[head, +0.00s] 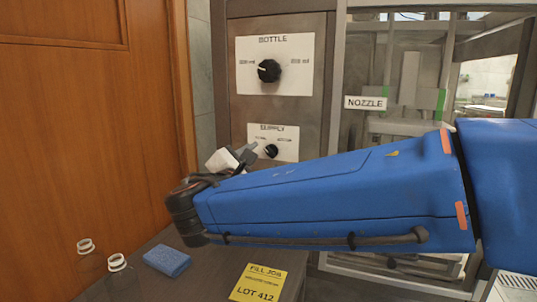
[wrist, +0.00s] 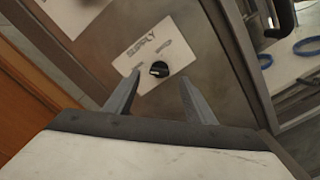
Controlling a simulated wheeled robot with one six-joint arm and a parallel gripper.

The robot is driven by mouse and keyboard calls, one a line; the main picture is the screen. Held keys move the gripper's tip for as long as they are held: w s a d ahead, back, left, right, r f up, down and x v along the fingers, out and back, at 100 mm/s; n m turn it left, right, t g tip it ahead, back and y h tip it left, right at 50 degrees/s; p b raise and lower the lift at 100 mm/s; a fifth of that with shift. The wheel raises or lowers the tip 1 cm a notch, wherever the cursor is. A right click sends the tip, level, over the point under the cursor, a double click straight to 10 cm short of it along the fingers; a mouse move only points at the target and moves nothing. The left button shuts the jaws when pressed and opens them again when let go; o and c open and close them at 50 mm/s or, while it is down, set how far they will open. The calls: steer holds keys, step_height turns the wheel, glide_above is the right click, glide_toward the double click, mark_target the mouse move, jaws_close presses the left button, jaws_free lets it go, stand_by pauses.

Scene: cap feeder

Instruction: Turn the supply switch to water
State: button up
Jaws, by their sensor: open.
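The supply switch (head: 271,151) is a small black knob on a white plate marked SUPPLY (head: 287,136), below the larger BOTTLE knob. In the wrist view the supply knob (wrist: 159,69) has a light pointer line. The words beside it are too small to read. My gripper (wrist: 155,95) is open and empty, its two grey fingers on either side of the knob in the picture, apparently short of it. In the head view my gripper (head: 248,154) is just left of the supply knob, partly hidden by my blue arm.
The BOTTLE knob (head: 268,70) sits on a white plate above. A wooden door (head: 90,110) stands at left. Two clear bottles (head: 118,264), a blue sponge (head: 167,261) and a yellow job card (head: 258,284) are on the dark surface below. A NOZZLE label (head: 366,103) marks the frame at right.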

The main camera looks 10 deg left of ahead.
mark_target(270, 152)
steer(key=shift+w+d, duration=0.25)
steer(key=shift+w, duration=1.2)
steer(key=shift+w+d, duration=0.2)
steer(key=shift+w, duration=1.25)
steer(key=c, duration=1)
